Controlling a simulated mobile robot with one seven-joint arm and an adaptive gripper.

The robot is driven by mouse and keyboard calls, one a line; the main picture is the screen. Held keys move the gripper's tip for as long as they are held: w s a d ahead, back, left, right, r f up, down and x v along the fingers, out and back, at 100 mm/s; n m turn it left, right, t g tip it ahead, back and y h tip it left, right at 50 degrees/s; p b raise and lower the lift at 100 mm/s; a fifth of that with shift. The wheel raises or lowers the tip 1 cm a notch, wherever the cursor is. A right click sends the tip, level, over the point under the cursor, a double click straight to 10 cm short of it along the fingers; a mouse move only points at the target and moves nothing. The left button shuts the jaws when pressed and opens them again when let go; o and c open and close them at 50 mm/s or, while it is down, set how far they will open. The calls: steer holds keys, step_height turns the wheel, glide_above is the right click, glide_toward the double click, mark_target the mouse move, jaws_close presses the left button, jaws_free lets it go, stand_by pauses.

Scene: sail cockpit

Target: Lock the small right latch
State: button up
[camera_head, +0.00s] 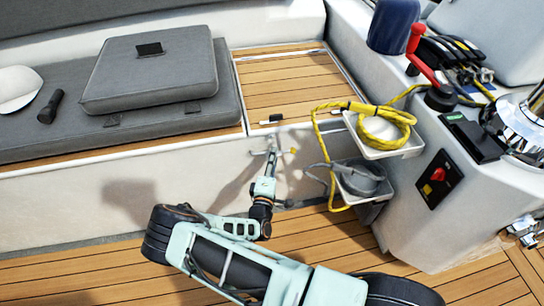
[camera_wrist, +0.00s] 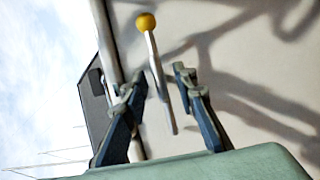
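The small latch is a slim metal lever (camera_wrist: 157,75) with a yellow ball knob (camera_wrist: 146,22) at its end, against the pale side wall of the bench. In the head view, its yellow knob (camera_head: 293,151) shows as a small dot just right of my gripper (camera_head: 271,152). In the wrist view, my gripper (camera_wrist: 160,81) is open, with one finger on each side of the lever. Gaps show between the lever and both fingertips, so it is not gripped. The lever's lower end and its mount are unclear.
A wooden seat panel (camera_head: 290,88) lies above, with a small black-and-white fitting (camera_head: 271,119) at its front edge. Right of my gripper, a tray with yellow rope (camera_head: 380,128) and a tray with grey rope (camera_head: 362,180) stick out. A grey cushion (camera_head: 152,70) lies left.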

steer(key=shift+c, duration=0.2)
jaws_close()
